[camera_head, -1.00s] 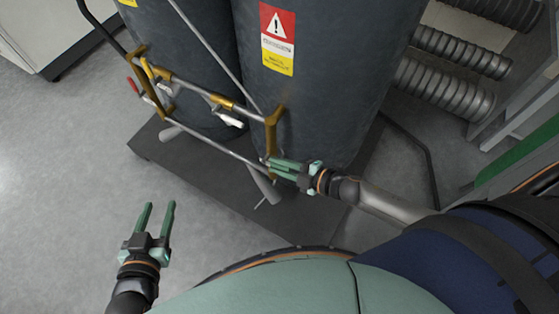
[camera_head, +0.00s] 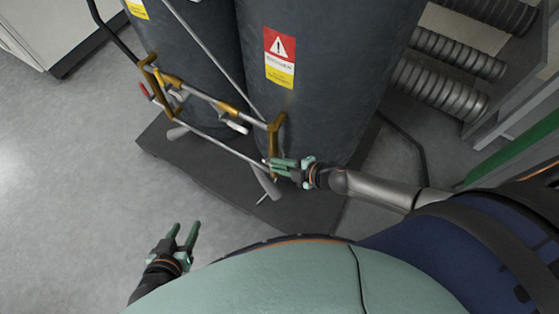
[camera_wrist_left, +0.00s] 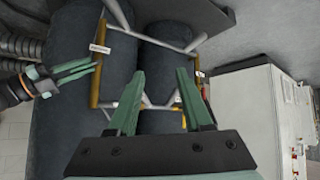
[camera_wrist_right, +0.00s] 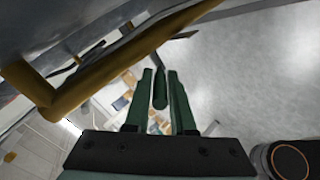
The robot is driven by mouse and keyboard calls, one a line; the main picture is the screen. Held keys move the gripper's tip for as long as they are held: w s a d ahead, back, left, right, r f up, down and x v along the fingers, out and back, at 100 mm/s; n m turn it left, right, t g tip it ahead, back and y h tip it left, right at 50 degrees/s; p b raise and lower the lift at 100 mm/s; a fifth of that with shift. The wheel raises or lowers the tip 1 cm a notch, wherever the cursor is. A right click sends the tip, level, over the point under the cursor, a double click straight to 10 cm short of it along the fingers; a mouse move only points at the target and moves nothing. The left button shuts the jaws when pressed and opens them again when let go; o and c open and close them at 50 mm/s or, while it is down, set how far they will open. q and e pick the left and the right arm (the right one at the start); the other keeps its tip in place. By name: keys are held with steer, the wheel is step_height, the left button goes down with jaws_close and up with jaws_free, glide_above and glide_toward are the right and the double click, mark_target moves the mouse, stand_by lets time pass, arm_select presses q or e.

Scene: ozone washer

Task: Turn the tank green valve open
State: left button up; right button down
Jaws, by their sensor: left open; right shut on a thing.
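Two dark grey tanks (camera_head: 310,75) stand side by side behind a pipe frame with brass fittings. My right gripper (camera_head: 270,163) is at the lower end of the right brass bracket (camera_head: 277,135). In the right wrist view, its jaws (camera_wrist_right: 160,85) are shut on a small dark green piece, which looks like the green valve (camera_wrist_right: 159,92). How far the valve is turned cannot be told. My left gripper (camera_head: 183,232) is open and empty, away from the tanks. The left wrist view also shows its spread fingers (camera_wrist_left: 158,95).
A red handle (camera_head: 144,90) is at the frame's left end. Grey-white levers (camera_head: 234,126) hang below the pipes. The tanks stand on a dark base plate (camera_head: 215,185). Ribbed hoses (camera_head: 450,90) are at the right. The floor at left is clear.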

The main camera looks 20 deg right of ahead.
steer(key=shift+w+r+g+p, duration=0.1)
steer(key=shift+r+g+p, duration=0.2)
steer(key=shift+p, duration=0.45)
arm_select(q)
steer(key=shift+w+a+r, duration=0.1)
steer(key=shift+a+r, duration=0.3)
steer(key=shift+r, duration=0.45)
arm_select(e)
steer(key=shift+f+h, duration=0.15)
steer(key=shift+h, duration=0.15)
arm_select(q)
steer(key=shift+s+f, duration=0.15)
steer(key=shift+s, duration=0.05)
arm_select(e)
steer(key=c, duration=0.8)
jaws_free()
steer(key=shift+o, duration=0.2)
arm_select(q)
steer(key=shift+s+a+r+y+p, duration=0.15)
steer(key=shift+s+a+r+p, duration=0.25)
steer(key=shift+p, duration=0.55)
steer(key=shift+s+a+r+y+p, duration=0.15)
steer(key=shift+a+r+p, duration=0.35)
steer(key=shift+p, duration=0.4)
arm_select(e)
steer(key=v, duration=1.2)
